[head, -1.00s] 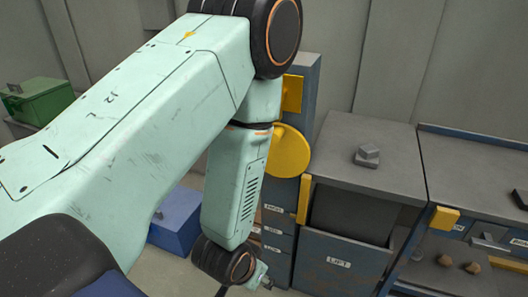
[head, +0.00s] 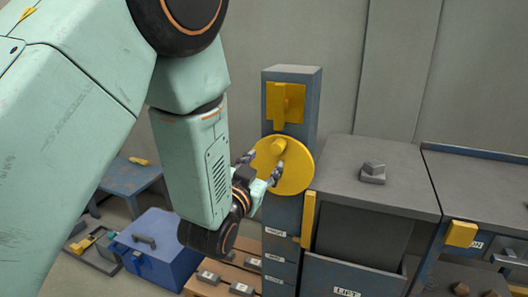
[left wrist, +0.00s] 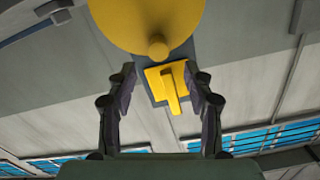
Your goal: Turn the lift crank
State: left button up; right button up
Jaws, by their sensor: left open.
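The lift crank is a yellow disc (head: 296,178) with a short round knob (head: 278,147) on its face, mounted on a blue-grey column (head: 300,88). In the head view the knob is at the upper left of the disc. My left gripper (head: 262,168) is open in front of the disc's left side, with its fingers spread. In the left wrist view the disc (left wrist: 145,18) is at the top and the knob (left wrist: 158,46) lies ahead, beyond and between the open fingertips (left wrist: 164,82). I see no contact with the knob. My right gripper is not in view.
A yellow plate with a lever (head: 285,102) sits above the disc. The cabinet labelled LIFT (head: 345,292) stands at right, with a grey block (head: 373,173) on top. A blue toolbox (head: 158,250) and a blue stool (head: 130,177) are at lower left.

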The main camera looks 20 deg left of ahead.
aim_at(276, 149)
pick_arm(q)
jog(key=w, duration=0.2)
jog(key=w+b, duration=0.1)
jog(key=w, duration=0.2)
jog(key=w+b, duration=0.1)
jog(key=w, duration=0.2)
jog(key=shift+d, duration=0.3)
jog(key=shift+r, duration=0.1)
jog(key=shift+c, duration=0.4)
grip_shut()
